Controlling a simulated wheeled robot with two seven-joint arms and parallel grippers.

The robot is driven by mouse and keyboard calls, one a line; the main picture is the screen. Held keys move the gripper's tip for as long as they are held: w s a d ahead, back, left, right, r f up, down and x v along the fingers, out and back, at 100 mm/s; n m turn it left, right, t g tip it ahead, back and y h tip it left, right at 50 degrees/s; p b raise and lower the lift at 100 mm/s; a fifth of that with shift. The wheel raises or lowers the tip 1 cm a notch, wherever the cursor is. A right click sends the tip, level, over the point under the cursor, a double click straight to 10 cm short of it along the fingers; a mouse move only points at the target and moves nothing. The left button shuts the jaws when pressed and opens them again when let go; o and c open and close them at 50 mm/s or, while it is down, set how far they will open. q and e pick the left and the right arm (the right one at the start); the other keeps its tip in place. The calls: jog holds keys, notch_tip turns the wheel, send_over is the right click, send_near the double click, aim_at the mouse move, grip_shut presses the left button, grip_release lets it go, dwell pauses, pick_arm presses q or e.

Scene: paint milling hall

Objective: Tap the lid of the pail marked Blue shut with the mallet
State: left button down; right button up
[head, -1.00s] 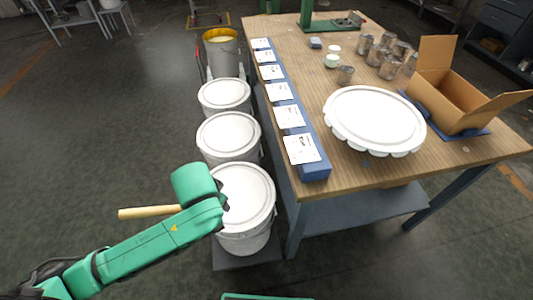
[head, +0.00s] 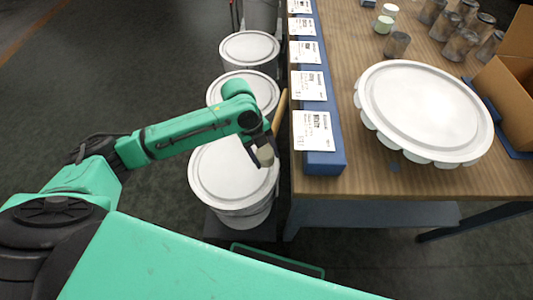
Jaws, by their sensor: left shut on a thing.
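White lidded pails stand in a row along the table's left side: a near pail (head: 222,180), a middle pail (head: 226,85) and a far pail (head: 249,46). I cannot read which is marked Blue. Their lids lie on top; I cannot tell how tightly they sit. My left gripper (head: 259,146) is shut on the mallet, over the right part of the near pail's lid. The mallet's wooden handle (head: 281,107) points away toward the table edge, and its pale head shows at the gripper. Contact with the lid cannot be told. My right gripper is not in view.
A wooden table (head: 370,180) is close on the right, with a blue rail of label cards (head: 313,131) along its edge. A big round white lid (head: 424,108), several metal cans (head: 397,44) and a cardboard box (head: 510,95) stand on it. The floor at left is clear.

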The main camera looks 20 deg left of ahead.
pick_arm(q)
jog(key=shift+w+f, duration=0.2)
jog(key=shift+s+r, duration=0.1)
notch_tip(320, 180, down, 5)
jog(key=shift+f+b, duration=0.15)
jog(key=shift+b, duration=1.05)
notch_tip(320, 180, up, 7)
jog(key=p, duration=0.8)
jog(key=shift+f, duration=0.3)
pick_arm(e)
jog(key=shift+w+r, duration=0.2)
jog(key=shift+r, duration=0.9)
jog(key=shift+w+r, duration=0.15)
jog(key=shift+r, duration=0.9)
